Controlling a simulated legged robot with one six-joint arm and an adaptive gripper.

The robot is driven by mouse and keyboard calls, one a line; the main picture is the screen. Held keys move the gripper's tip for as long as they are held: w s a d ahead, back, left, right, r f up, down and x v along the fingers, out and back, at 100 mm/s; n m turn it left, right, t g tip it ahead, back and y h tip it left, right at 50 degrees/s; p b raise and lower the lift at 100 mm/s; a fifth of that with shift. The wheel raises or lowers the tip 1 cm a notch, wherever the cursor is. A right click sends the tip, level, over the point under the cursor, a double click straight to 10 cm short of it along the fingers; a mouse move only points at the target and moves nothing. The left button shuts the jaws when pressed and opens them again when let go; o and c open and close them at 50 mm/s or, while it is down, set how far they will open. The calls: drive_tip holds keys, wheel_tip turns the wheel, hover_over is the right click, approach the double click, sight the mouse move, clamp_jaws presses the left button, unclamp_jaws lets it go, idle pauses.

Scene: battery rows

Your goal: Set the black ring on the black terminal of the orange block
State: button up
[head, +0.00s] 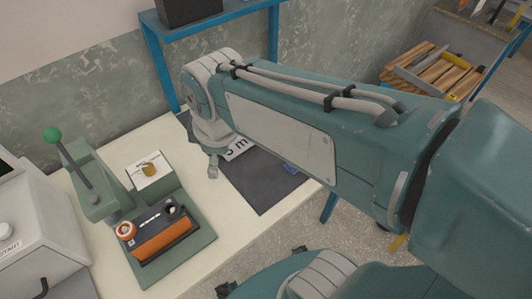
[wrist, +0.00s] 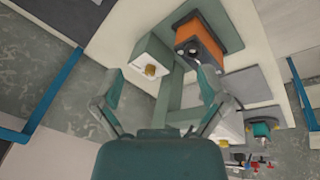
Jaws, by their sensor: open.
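The orange block (head: 162,240) has a black top and sits in a green fixture at the lower left of the head view; it also shows at the top of the wrist view (wrist: 208,35). An orange ring (head: 125,230) is around its near-left terminal. The black terminal (head: 172,211) is at its other end. A dark ring shape appears around that post in the wrist view (wrist: 192,51), but it is too small to tell if it lies flat. My gripper (wrist: 160,82) is open with nothing between its fingers; in the head view (head: 213,166) it is right of the block, apart from it.
A green-knobbed lever (head: 75,160) rises at left beside a grey machine (head: 35,235). A dark mat (head: 262,182) lies at right. A blue shelf stands behind.

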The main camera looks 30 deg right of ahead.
drive_tip(key=s+d+m+t, duration=0.2)
drive_tip(key=s+d+m, duration=0.3)
drive_tip(key=m, duration=0.7)
drive_tip(key=shift+s+d+r+t+h, duration=0.15)
drive_tip(key=shift+d+r+t+h, duration=0.25)
drive_tip(key=shift+d, duration=0.9)
